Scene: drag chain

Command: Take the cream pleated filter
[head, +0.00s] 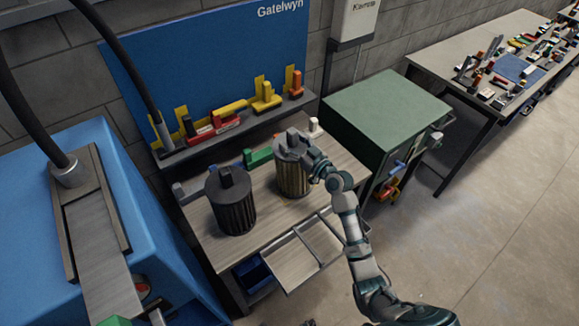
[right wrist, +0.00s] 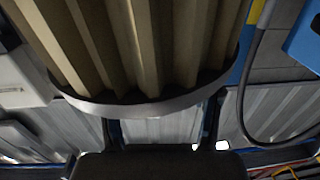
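The cream pleated filter (head: 292,180) is a cylinder with grey end caps and a grey block on top. It is upright at the bench's right side in the head view; I cannot tell whether its base touches the bench. My right gripper (head: 306,150) is at its upper right, by the top cap. The right wrist view shows the filter's pleats (right wrist: 150,45) and one grey rim very close. The fingers are not clear, so I cannot tell whether they grip it. A dark pleated filter (head: 232,205) stands to its left. My left gripper is not in view.
The wooden bench (head: 218,245) has an open drawer frame (head: 300,255) in front, beneath my right arm. A shelf behind holds several coloured parts (head: 228,108). A green cabinet (head: 385,115) stands right, a blue machine (head: 60,215) left.

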